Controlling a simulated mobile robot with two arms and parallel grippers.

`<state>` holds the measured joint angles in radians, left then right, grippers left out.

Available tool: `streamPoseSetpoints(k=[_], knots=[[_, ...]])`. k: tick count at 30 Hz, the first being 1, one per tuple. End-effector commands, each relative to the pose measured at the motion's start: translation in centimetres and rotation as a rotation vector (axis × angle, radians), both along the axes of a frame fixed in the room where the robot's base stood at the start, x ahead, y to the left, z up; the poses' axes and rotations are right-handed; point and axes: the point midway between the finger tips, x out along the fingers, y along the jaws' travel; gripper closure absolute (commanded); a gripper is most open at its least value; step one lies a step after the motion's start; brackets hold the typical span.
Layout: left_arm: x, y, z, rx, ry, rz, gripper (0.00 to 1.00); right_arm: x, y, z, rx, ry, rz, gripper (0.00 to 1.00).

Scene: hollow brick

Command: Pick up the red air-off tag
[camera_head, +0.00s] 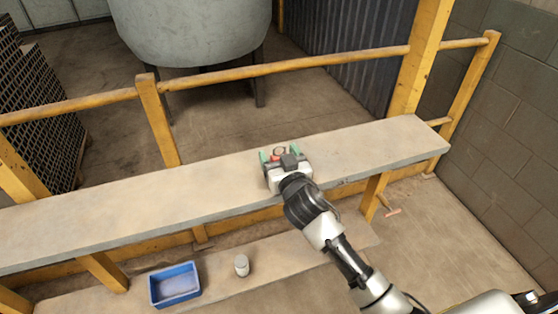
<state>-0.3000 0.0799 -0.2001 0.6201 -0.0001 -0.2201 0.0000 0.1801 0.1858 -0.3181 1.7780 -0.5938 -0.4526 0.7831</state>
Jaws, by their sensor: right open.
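A small red item (279,151), likely the red air-off tag, is on the upper grey shelf (120,208). It shows as a small reddish loop and is partly hidden by my right gripper. My right gripper (279,154) is open over the shelf, with its green fingertips on either side of the red item. I cannot tell whether the fingers touch it. My left gripper is out of view.
A blue tray (174,285) and a small pale cylinder (242,265) stand on the lower shelf. A yellow railing (290,66) runs behind the upper shelf. The upper shelf's left part is clear.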

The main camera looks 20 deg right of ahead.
Motion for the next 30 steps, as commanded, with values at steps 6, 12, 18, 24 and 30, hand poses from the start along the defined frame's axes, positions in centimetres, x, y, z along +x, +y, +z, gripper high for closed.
streamPoseSetpoints(k=[6,12,18,24,30], knots=[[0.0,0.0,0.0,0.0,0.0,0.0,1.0,0.0,0.0,0.0,0.001,0.0,0.001,0.35],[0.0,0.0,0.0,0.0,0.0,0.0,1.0,0.0,0.0,0.0,0.001,0.0,0.001,0.66],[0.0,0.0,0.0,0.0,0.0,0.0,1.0,0.0,0.0,0.0,0.001,0.0,0.001,0.84],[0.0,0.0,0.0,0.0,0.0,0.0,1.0,0.0,0.0,0.3,0.001,-0.001,0.001,0.85],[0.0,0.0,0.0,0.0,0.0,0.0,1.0,0.0,0.0,2.2,0.001,-0.005,0.001,0.85]])
